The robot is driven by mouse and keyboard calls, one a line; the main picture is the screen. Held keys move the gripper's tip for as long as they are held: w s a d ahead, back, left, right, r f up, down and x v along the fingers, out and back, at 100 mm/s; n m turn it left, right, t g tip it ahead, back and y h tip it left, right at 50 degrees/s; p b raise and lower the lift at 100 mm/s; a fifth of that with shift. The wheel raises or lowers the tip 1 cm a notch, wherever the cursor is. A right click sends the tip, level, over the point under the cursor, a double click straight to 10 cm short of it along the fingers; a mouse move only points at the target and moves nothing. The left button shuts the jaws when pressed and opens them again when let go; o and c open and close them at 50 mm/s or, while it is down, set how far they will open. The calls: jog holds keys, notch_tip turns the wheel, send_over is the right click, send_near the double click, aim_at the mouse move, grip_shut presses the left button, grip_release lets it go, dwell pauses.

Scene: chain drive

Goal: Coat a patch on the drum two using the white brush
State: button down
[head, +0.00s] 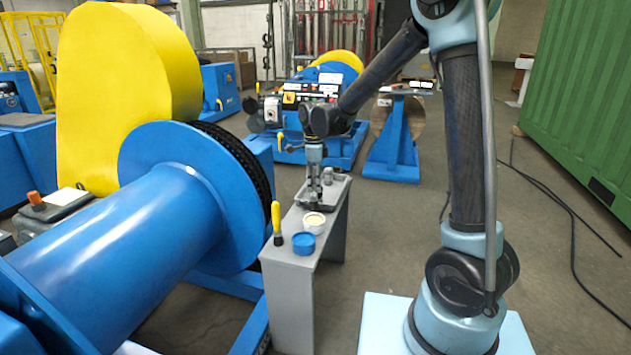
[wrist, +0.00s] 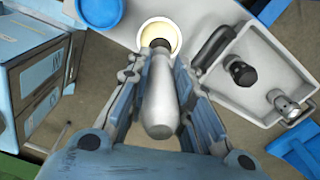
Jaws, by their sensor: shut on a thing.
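My gripper (wrist: 160,95) is shut on the white brush (wrist: 159,100), gripping its pale handle. In the wrist view the brush's dark end overlaps the opening of a pot with cream contents (wrist: 172,27); I cannot tell whether it touches them. In the head view my gripper (head: 314,192) is low over the grey bench, just behind the cream pot (head: 314,220), and the brush cannot be made out. A large blue drum (head: 130,245) lies at the left, beside the bench. No number shows on it, so I cannot tell whether it is drum two.
The narrow grey bench (head: 290,262) also holds a blue pot (head: 303,243), an upright yellow-handled tool (head: 277,222) and a grey tray (wrist: 225,99) with several items. A yellow guard (head: 125,90) rises behind the drum. Cables cross the floor at right, near a green container (head: 585,110).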

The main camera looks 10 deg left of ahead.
aim_at(314, 196)
jog(key=shift+f, duration=2.1)
jog(key=shift+f, duration=0.5)
dwell(0.6)
jog(key=shift+r, duration=3.5)
